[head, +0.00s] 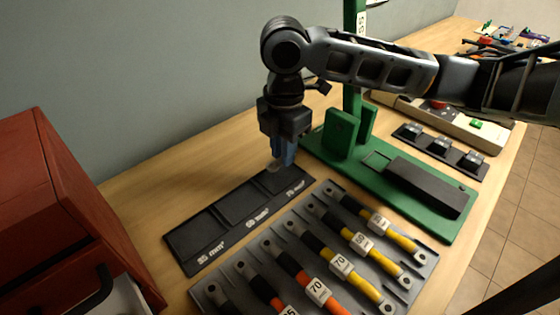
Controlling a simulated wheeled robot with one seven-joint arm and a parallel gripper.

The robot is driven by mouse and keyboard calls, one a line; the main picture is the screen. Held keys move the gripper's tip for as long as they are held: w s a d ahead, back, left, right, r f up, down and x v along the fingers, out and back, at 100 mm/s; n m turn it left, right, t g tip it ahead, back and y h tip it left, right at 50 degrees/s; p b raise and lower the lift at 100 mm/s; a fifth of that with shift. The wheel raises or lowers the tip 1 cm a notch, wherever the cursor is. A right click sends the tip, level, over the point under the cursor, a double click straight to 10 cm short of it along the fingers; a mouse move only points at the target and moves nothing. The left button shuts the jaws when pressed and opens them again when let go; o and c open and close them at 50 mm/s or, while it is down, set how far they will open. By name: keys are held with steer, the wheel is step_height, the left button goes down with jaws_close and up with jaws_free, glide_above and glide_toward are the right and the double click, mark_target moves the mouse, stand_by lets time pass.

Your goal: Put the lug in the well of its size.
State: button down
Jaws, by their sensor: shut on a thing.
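A black tray (189,256) with three wells lies on the wooden bench. The near left well (195,234) and the middle well (238,206) look empty. The far right well (283,180) is labelled about 70 mm²; the other labels are hard to read. My gripper (281,160) points down with blue fingers just above the back edge of the far right well. It is shut on a small grey lug (274,167), mostly hidden by the fingers. I cannot tell whether the lug touches the tray.
A grey rack (427,268) of cables with orange and yellow sleeves and number tags lies in front. A green stand (440,222) with a black block (425,187) is at right. A red cabinet (60,215) stands at left. The bench behind the tray is clear.

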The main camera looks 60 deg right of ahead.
mark_target(280, 158)
steer(key=shift+w+a+f, duration=0.1)
steer(key=shift+w+f, duration=0.2)
steer(key=shift+f, duration=1.9)
steer(key=shift+f, duration=0.2)
steer(key=c, duration=1.3)
jaws_free()
steer(key=shift+r, duration=0.1)
step_height(280, 158, up, 12)
steer(key=shift+r, duration=0.15)
